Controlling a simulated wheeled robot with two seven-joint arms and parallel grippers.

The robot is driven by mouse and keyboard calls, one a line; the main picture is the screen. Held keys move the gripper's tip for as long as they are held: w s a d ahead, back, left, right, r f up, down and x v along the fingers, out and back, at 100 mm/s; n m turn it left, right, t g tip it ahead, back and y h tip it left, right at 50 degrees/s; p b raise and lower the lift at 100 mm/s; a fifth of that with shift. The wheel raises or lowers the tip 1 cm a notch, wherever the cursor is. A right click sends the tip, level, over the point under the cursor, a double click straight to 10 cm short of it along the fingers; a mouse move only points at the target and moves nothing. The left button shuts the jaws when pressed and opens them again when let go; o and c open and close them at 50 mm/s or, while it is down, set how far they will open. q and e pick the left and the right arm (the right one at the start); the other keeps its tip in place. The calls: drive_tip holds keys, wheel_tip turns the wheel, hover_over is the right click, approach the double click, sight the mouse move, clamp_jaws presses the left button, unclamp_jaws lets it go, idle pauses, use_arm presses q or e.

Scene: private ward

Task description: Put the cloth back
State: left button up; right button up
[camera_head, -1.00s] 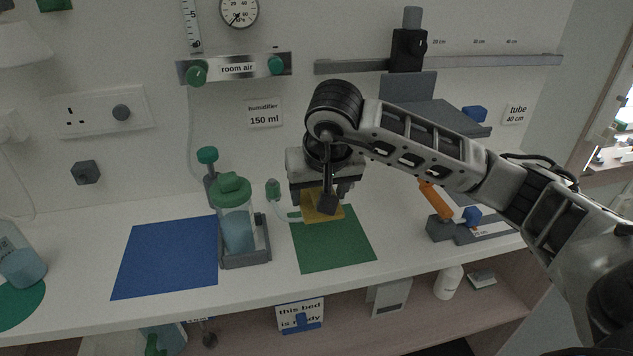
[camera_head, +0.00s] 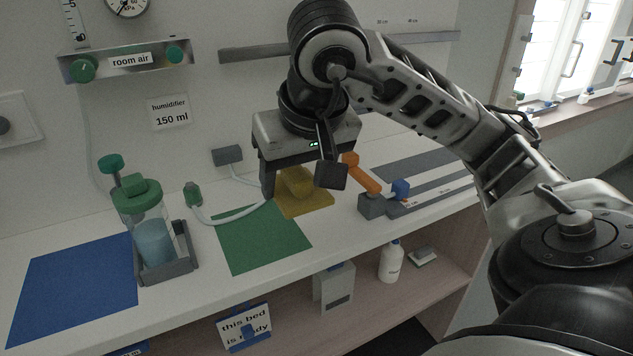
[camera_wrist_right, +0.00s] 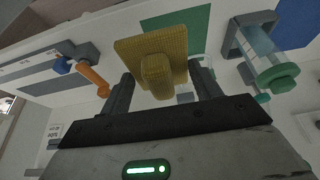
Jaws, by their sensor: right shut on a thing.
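The yellow cloth (camera_head: 312,200) is a flat square with a raised middle. It shows at the back right corner of the green mat (camera_head: 262,240). My right gripper (camera_head: 301,180) is above the cloth, shut on its raised middle. In the right wrist view the cloth (camera_wrist_right: 157,75) shows its raised part between the two fingers (camera_wrist_right: 162,90). One finger and a dark block on my arm hide part of it in the head view. I cannot tell whether the cloth touches the worktop. My left gripper is not in view.
A humidifier bottle (camera_head: 154,235) with a green lid stands in a grey holder left of the green mat, beside a blue mat (camera_head: 75,285). A pale tube curves behind the green mat. A grey stand with an orange lever (camera_head: 362,175) is close on the right.

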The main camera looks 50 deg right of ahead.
sight(328, 199)
drive_tip(key=s, duration=0.1)
drive_tip(key=s+b, duration=0.1)
drive_tip(key=s, duration=0.3)
drive_tip(key=shift+s+d+f, duration=0.1)
drive_tip(key=shift+d+f, duration=0.05)
drive_tip(key=shift+d, duration=0.25)
drive_tip(key=w+d+f+b, duration=0.2)
drive_tip(key=w+d+f, duration=0.2)
drive_tip(key=w+d+f+b, duration=0.2)
drive_tip(key=w+d+f, duration=0.2)
drive_tip(key=w+d, duration=0.1)
drive_tip(key=shift+d+f, duration=0.15)
drive_tip(key=shift+f, duration=0.2)
drive_tip(key=shift+w+d+f+b, duration=0.1)
drive_tip(key=shift+f+b, duration=0.1)
drive_tip(key=shift+b, duration=0.1)
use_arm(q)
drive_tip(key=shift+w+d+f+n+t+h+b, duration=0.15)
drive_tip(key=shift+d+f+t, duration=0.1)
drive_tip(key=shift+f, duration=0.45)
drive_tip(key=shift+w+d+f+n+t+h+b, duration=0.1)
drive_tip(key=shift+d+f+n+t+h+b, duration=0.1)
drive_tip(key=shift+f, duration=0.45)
use_arm(e)
drive_tip(key=shift+w+d+f, duration=0.1)
drive_tip(key=shift+f, duration=0.8)
drive_tip(key=shift+w+d+f, duration=0.1)
drive_tip(key=shift+f, duration=0.8)
